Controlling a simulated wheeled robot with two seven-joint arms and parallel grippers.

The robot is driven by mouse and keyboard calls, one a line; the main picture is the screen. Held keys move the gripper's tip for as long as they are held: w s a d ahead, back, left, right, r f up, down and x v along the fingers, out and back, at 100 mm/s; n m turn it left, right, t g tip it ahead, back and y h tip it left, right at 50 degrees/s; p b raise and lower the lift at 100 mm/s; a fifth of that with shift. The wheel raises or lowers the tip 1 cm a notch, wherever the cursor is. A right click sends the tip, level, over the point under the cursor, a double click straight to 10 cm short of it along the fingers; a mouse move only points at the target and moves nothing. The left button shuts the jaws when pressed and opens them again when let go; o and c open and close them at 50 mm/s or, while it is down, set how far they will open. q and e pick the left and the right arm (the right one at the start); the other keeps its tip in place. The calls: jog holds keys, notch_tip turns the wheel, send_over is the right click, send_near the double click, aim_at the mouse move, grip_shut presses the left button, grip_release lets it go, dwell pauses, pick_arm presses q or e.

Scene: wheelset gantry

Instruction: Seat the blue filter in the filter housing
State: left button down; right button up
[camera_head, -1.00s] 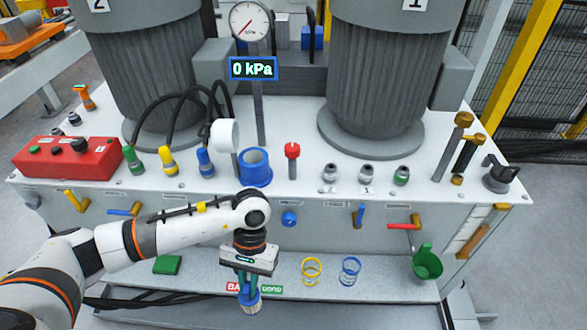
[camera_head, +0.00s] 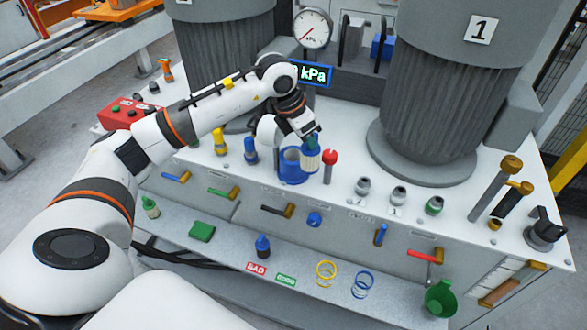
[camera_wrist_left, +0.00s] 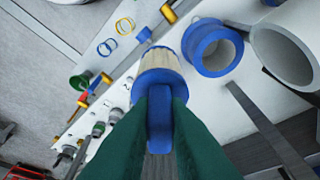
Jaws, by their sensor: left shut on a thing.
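My left gripper (camera_head: 310,138) is shut on the blue filter (camera_head: 310,158), a pleated pale cylinder with blue ends, and holds it above the white bench top. In the left wrist view, the green fingers grip the blue end of the filter (camera_wrist_left: 158,68). The open housing (camera_wrist_left: 212,48) lies to its right there, and its bore looks empty. The filter is beside the housing mouth, not inside. My right gripper is not in view.
A red-topped valve (camera_head: 330,160) stands close to the right of the filter. A white round cover (camera_head: 268,132) is behind the housing. A gauge (camera_head: 313,28) and large grey motor (camera_head: 440,100) stand farther back. Colored rings (camera_head: 326,273) lie on the lower shelf.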

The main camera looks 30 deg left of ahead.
pick_arm(q)
jog(key=w+a+r+n+g+y+p, duration=0.1)
jog(key=w+a+r+n+y, duration=0.2)
jog(key=r+n, duration=0.6)
jog(key=w+a+r+n+y+p, duration=0.2)
jog(key=a+r+n+y, duration=0.15)
jog(key=r+n, duration=0.45)
jog(key=b, duration=0.3)
send_near(295, 148)
jog(key=a, duration=0.2)
jog(key=shift+n+g+h, duration=0.25)
jog(key=shift+n+g, duration=0.05)
jog(key=shift+g, duration=0.1)
jog(key=shift+s+d+f+p, duration=0.1)
jog(key=shift+s+f+p, duration=0.1)
jog(key=shift+f, duration=1.15)
jog(key=shift+s+d+f+p, duration=0.1)
jog(key=shift+s+f+p, duration=0.1)
jog(key=shift+f, duration=1.15)
jog(key=c, duration=1.4)
grip_release()
